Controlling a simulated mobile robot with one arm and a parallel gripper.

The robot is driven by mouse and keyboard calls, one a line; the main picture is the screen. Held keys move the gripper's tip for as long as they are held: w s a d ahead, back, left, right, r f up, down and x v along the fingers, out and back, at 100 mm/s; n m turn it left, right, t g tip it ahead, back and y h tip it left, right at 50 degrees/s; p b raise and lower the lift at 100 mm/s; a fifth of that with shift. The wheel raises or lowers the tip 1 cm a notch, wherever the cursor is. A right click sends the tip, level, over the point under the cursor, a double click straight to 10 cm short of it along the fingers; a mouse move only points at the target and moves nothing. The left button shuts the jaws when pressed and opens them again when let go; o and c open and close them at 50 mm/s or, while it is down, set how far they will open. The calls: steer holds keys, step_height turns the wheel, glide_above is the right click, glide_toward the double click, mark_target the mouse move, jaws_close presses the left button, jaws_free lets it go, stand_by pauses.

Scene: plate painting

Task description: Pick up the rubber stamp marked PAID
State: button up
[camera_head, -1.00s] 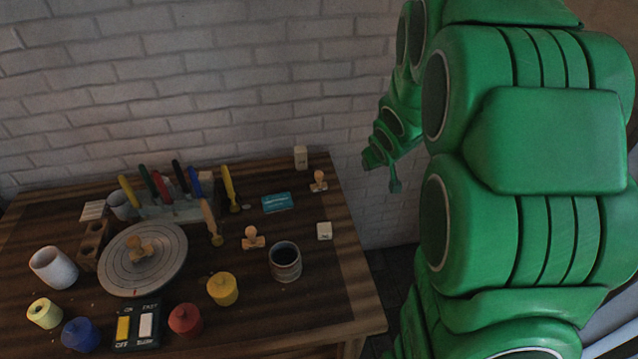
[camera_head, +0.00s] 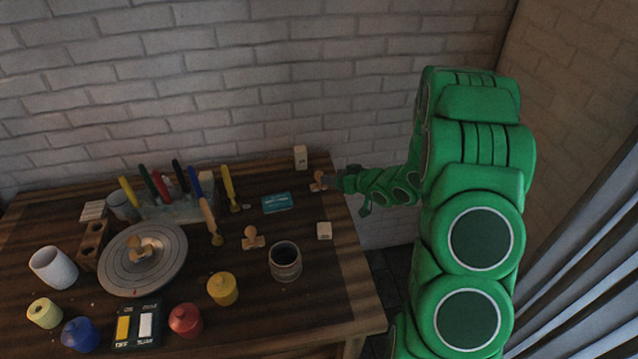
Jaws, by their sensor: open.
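Wooden stamps show in three places: one at the table's back right (camera_head: 316,184), one near the middle (camera_head: 253,239), and one on the grey round turntable (camera_head: 140,249). No marking on any of them can be read at this size, so I cannot tell which is marked PAID. My gripper (camera_head: 328,181) is at the back right stamp, reaching in from the right, and partly covers it. My gripper is open. I cannot tell whether its fingers are around the stamp or only beside it.
A teal packet (camera_head: 277,202) lies left of my gripper. A white block (camera_head: 300,157) stands behind, and another (camera_head: 324,231) lies in front. A dark cup (camera_head: 285,262) and a yellow pot (camera_head: 222,288) stand further forward. A rack of tools (camera_head: 180,208) stands left.

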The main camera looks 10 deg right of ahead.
mark_target(319, 180)
steer(key=shift+a+f+y, duration=0.25)
steer(key=shift+a+y, duration=0.15)
steer(key=shift+a, duration=0.1)
steer(key=shift+a+r+x, duration=0.15)
steer(key=shift+x, duration=1.75)
steer(key=shift+a+r+x, duration=0.1)
steer(key=shift+a+x, duration=0.05)
steer(key=shift+x, duration=1.7)
steer(key=shift+s, duration=0.1)
steer(key=c, duration=1.1)
